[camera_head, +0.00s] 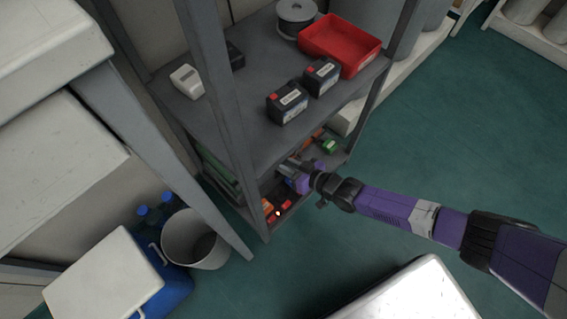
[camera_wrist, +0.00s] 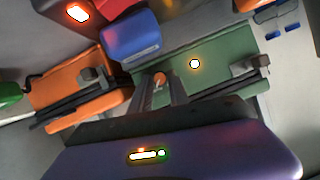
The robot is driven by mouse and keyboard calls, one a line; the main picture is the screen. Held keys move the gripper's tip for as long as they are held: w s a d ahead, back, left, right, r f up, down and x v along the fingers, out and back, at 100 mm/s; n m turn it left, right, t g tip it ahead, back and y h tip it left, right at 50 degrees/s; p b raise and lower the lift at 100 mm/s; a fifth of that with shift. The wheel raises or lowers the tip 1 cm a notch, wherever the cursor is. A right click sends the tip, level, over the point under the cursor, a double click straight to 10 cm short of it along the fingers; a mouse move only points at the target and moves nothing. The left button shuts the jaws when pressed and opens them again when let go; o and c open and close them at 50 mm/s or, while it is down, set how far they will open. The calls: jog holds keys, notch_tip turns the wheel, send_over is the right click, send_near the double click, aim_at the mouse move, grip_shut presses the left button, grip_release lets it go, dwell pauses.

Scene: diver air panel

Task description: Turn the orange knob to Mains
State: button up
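In the wrist view a small orange knob (camera_wrist: 159,77) shows at the front of a green housing (camera_wrist: 222,60). My gripper (camera_wrist: 160,84) reaches toward it from below, its two grey fingers on either side of the orange piece. Whether the fingers touch it cannot be made out. A round white lamp (camera_wrist: 194,63) glows on the green housing. No Mains lettering can be read. In the head view my gripper (camera_head: 290,168) is inside the lower shelf of the grey rack (camera_head: 235,125), its fingertips and the knob not clearly visible.
An orange housing (camera_wrist: 80,85), a blue block (camera_wrist: 131,40) and a glowing red-framed lamp (camera_wrist: 77,13) stand close to my fingers. The rack's upper shelf holds batteries (camera_head: 288,103) and a red tray (camera_head: 340,45).

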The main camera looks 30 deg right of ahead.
grip_shut()
jog(key=shift+s+a+f+n+t+h+p, duration=0.15)
jog(key=shift+n+t+h+p, duration=0.25)
jog(key=shift+n+h+p, duration=0.75)
jog(key=shift+w+a+r+n+t+h+p, duration=0.15)
jog(key=shift+n+t+h+p, duration=0.4)
jog(key=shift+n, duration=1.1)
jog(key=shift+s+a+f+n+t+h+p, duration=0.2)
jog(key=shift+n+h+p, duration=0.4)
jog(key=shift+n+h, duration=0.65)
jog(key=n+t, duration=0.1)
jog(key=n, duration=0.1)
jog(key=shift+f+n+h, duration=0.15)
jog(key=shift+n+h, duration=0.2)
jog(key=shift+a+n+t+b, duration=0.1)
jog(key=shift+n+t+b, duration=0.35)
jog(key=shift+n+b, duration=0.4)
jog(key=shift+s, duration=0.1)
